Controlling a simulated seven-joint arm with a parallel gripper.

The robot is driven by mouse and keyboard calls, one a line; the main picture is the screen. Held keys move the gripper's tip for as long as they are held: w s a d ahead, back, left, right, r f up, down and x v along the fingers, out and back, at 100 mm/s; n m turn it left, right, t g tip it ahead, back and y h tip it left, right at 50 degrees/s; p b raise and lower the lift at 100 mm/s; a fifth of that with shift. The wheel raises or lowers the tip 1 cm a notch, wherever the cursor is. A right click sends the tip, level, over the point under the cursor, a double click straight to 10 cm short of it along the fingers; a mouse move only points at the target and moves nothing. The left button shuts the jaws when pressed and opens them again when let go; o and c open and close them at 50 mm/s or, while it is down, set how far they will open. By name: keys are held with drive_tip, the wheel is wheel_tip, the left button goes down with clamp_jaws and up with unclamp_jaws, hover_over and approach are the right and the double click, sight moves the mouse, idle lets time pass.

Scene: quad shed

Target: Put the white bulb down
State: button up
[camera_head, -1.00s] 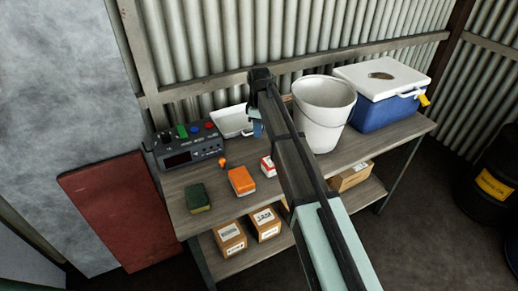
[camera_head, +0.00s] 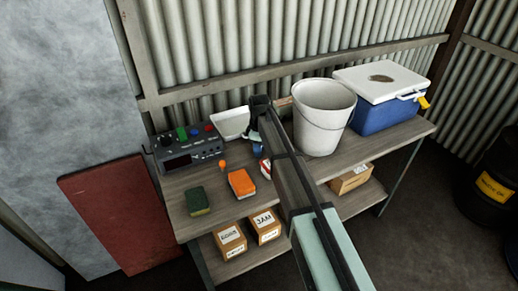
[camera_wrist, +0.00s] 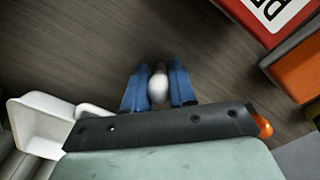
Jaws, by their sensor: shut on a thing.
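The white bulb (camera_wrist: 158,88) sits between the two blue fingers of my gripper (camera_wrist: 159,86) in the wrist view. The fingers are shut on it, with its round white end toward the camera. The grey wooden bench top (camera_wrist: 75,50) lies beyond the fingertips; I cannot tell whether the bulb touches it. In the head view my gripper (camera_head: 257,148) is low over the bench (camera_head: 178,186), between the white tray and the red-and-white box, and the bulb is hidden there.
A white tray (camera_head: 230,122) stands behind my gripper. A control box (camera_head: 187,150), an orange knob-like thing (camera_head: 222,164), an orange box (camera_head: 241,184), a red-and-white box (camera_head: 265,169) and a green sponge (camera_head: 197,201) are left and in front. A white bucket (camera_head: 322,120) and blue cooler (camera_head: 385,108) stand right.

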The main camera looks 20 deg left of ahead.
drive_tip(key=shift+f, duration=0.1)
drive_tip(key=o, duration=0.8)
wheel_tip(320, 180, up, 12)
drive_tip(key=shift+r, duration=0.15)
drive_tip(key=shift+w, duration=0.1)
idle(0.3)
